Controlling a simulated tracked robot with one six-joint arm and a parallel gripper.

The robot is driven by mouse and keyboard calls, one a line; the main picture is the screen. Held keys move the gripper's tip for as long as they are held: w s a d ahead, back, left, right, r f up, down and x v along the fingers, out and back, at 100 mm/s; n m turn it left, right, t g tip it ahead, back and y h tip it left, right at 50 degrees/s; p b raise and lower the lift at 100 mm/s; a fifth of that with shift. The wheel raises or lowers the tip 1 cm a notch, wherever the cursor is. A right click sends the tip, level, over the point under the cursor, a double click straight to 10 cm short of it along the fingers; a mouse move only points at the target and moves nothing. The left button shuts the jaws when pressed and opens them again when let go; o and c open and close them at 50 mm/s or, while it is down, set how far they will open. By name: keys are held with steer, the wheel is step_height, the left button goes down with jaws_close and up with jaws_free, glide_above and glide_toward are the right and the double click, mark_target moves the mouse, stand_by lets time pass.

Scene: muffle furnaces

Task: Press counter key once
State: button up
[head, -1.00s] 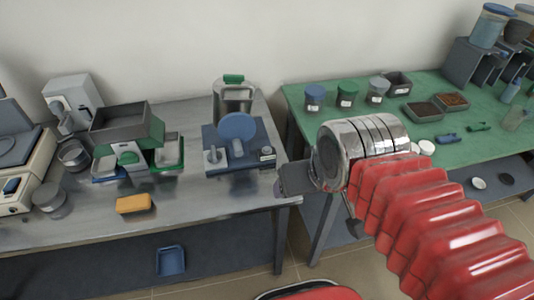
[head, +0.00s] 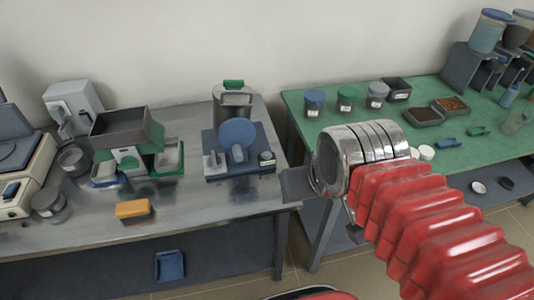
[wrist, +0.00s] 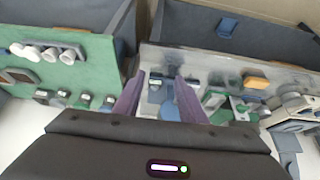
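A blue-based device (head: 240,172) with a round blue disc (head: 238,132) stands on the steel bench. A small dark block with a pale top (head: 266,158), possibly the counter, sits at its right front corner; its key is too small to make out. In the wrist view, seen from the opposite side, the disc (wrist: 171,103) shows between the fingers. My gripper (head: 298,184) is right of the device, above the bench's right end, apart from it. In the wrist view my gripper (wrist: 160,88) has its two purplish fingers spread, with nothing between them.
A green table (head: 400,135) with jars and trays is on the right. Bare steel lies in front of the device.

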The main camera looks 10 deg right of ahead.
jaws_close()
stand_by(1.0)
